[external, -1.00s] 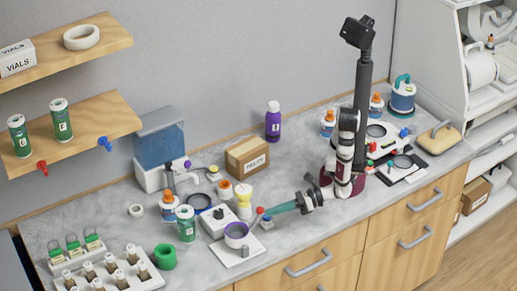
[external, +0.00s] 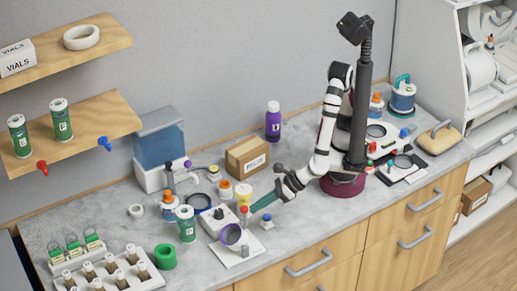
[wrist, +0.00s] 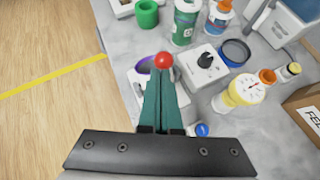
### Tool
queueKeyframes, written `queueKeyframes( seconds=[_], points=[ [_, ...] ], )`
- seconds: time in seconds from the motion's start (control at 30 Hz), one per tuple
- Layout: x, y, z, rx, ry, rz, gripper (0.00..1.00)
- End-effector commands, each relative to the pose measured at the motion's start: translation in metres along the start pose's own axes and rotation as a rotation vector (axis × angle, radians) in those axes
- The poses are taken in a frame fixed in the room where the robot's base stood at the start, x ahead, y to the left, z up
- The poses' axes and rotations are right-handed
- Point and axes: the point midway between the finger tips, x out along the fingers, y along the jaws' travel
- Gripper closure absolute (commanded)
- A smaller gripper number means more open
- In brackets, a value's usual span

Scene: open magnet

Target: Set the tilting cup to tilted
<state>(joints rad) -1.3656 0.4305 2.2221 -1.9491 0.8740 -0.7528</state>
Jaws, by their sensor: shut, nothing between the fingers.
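The tilting cup (external: 231,235) has a purple rim and sits on a white base plate (external: 240,254) near the counter's front edge. Its mouth is tipped toward the camera in the external view. In the wrist view the cup (wrist: 144,66) is mostly hidden behind the fingers. A red ball (external: 244,210) on a short stem stands beside the cup; it also shows right at my fingertips in the wrist view (wrist: 163,60). My gripper (external: 253,209) has green fingers and is shut with nothing between them. Its tips are at the red ball; I cannot tell if they touch.
A white box with a black knob (wrist: 205,61) stands close by the cup. The counter's right front stretch is clear.

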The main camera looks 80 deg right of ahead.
Motion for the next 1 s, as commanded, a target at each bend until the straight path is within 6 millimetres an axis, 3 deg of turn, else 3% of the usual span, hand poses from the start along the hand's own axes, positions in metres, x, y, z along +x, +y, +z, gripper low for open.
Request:
queueKeyframes(
  seconds=[0.4, 1.0],
  points=[
    [0.019, 0.016, 0.027, 0.001, -0.002, -0.002, 1.00],
    [0.026, 0.021, 0.035, 0.000, -0.003, -0.002, 1.00]
  ],
)
